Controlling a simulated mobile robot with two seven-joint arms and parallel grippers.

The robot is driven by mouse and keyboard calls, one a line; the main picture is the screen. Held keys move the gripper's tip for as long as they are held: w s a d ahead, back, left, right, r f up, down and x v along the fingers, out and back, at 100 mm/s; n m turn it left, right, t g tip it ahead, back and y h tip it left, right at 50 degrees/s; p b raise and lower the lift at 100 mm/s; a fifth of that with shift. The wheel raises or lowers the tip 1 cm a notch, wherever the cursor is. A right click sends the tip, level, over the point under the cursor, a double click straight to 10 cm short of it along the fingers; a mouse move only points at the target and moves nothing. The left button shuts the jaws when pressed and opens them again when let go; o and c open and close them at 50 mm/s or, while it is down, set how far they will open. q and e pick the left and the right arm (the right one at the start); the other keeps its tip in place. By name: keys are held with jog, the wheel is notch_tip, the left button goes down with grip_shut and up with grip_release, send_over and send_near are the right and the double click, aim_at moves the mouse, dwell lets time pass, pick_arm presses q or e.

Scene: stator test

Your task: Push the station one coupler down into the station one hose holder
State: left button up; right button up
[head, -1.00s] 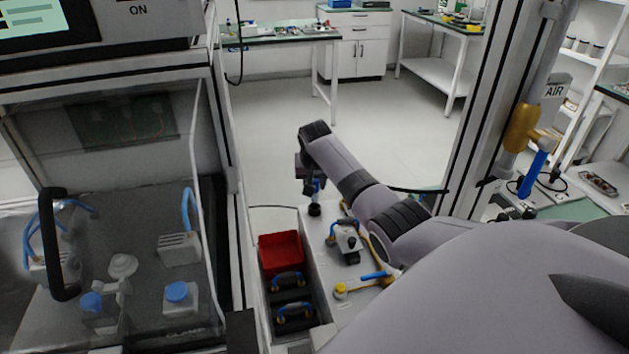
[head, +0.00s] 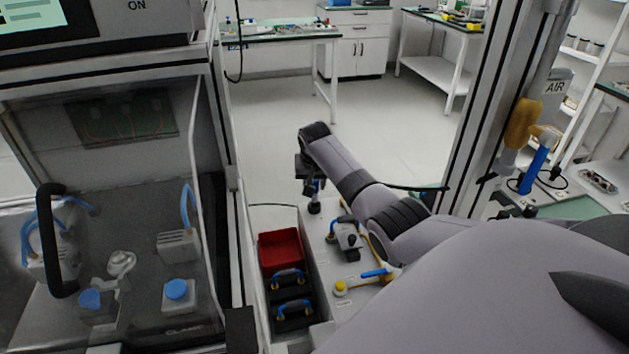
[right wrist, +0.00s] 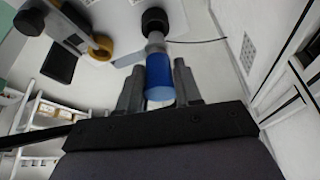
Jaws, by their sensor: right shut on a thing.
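The station one coupler (right wrist: 159,80) is a blue cylinder with a silver collar in the right wrist view. My right gripper (right wrist: 160,66) is shut on its blue part. The collar end points at the black round hose holder (right wrist: 155,21) and appears to meet it; I cannot tell how deep it sits. In the head view my right gripper (head: 312,186) is above the black holder (head: 314,208), at the far end of the grey bench top. The coupler is small and mostly hidden by the fingers there. My left gripper is out of view.
A grey block with a blue hose (head: 347,234) and a yellow-capped fitting with a blue lever (head: 341,288) stand nearer on the bench. A red bin (head: 281,248) and dark trays with blue handles lie left of it. A clear-doored test cabinet (head: 110,230) fills the left.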

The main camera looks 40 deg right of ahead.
aim_at(314, 182)
jog(key=shift+f, duration=0.4)
jog(key=shift+f+b, duration=0.5)
jog(key=shift+f, duration=0.15)
jog(key=shift+f+b, duration=0.3)
jog(key=shift+f, duration=0.25)
dwell(0.6)
jog(key=o, duration=1.2)
jog(key=shift+r, duration=0.1)
jog(key=shift+s+a+r+p, duration=0.2)
jog(key=shift+r+p, duration=0.15)
jog(key=shift+r, duration=0.3)
jog(key=v, duration=0.4)
jog(key=shift+a+r+p, duration=0.1)
jog(key=shift+r+p, duration=0.2)
jog(key=shift+p, duration=0.1)
jog(key=shift+s+a+r, duration=0.1)
jog(key=shift+s+r, duration=0.1)
jog(key=shift+r, duration=0.2)
